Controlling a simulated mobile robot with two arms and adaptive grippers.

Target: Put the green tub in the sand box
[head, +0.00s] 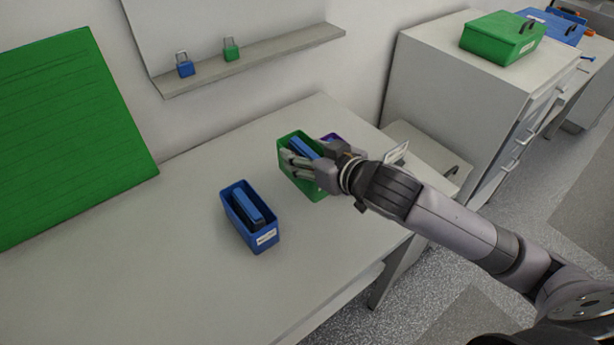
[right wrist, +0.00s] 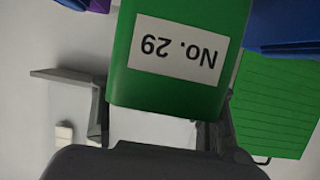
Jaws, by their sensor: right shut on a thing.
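The green tub (head: 316,192) is at the right part of the white table and has a blue block inside. My right gripper (head: 306,168) is shut on it, with the fingers at its near end. In the right wrist view the green tub (right wrist: 170,85) sits between the fingers, with a white label "No. 29" upside down. I cannot tell whether it touches the table. I cannot make out a sand box in either view. My left gripper is not in view.
A blue tub (head: 236,226) with a blue block stands left of the green tub. A purple thing (head: 331,138) shows behind my gripper. Small blue (head: 185,69) and green (head: 231,50) padlocks are on the wall shelf. A green case (head: 490,42) lies on the cabinet.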

